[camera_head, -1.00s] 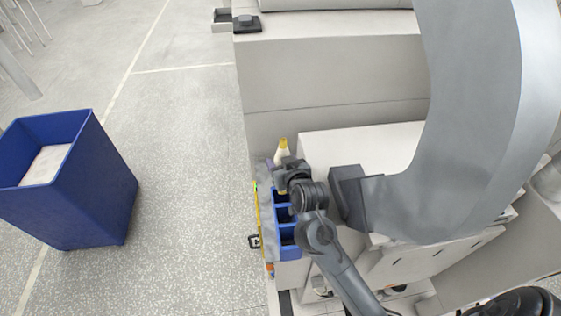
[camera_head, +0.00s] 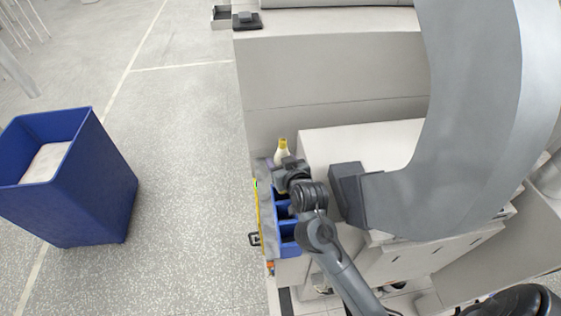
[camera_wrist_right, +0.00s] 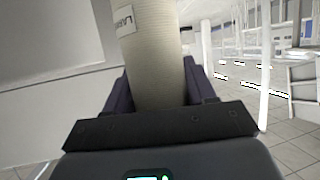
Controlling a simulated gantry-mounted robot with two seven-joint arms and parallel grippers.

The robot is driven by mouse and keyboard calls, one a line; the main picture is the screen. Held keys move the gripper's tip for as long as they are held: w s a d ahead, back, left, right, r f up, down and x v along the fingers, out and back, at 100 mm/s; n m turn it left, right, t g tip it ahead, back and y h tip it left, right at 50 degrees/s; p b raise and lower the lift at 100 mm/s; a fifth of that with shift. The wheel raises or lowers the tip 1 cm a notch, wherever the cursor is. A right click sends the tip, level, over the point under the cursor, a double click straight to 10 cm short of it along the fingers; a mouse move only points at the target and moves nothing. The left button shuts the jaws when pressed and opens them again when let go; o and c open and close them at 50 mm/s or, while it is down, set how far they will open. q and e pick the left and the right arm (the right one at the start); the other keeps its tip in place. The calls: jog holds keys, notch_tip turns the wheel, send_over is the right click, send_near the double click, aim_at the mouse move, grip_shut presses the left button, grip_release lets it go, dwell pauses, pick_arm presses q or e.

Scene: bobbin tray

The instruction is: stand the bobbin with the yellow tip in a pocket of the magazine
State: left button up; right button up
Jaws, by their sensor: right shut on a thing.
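The bobbin (camera_head: 282,151) is pale with a yellow tip and stands roughly upright at the far end of the blue magazine (camera_head: 290,252). My right gripper (camera_head: 285,164) is shut on it from the near side. In the right wrist view the bobbin's ribbed, cream body (camera_wrist_right: 152,60), with a white label, rises between the two dark fingers (camera_wrist_right: 155,95), leaning slightly. The magazine has several open pockets; the gripper and wrist cover its far part. The bobbin's lower end is hidden, so I cannot tell whether it is in a pocket. My left gripper is not in view.
A white box-like surface (camera_head: 370,140) stands close to the right of the magazine. A tall pale cabinet wall (camera_head: 330,85) is behind. A large blue bin (camera_head: 100,195) stands on the speckled floor at the left, with clear floor between.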

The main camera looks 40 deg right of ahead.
jog(key=shift+f, duration=0.2)
jog(key=shift+f+b, duration=0.85)
jog(key=shift+f, duration=0.25)
jog(key=shift+f+b, duration=0.7)
jog(key=shift+f, duration=0.4)
jog(key=shift+f+b, duration=0.55)
jog(key=shift+f, duration=0.45)
notch_tip(320, 180, down, 2)
jog(key=shift+f+b, duration=0.15)
jog(key=shift+b, duration=0.5)
jog(key=o, duration=1.2)
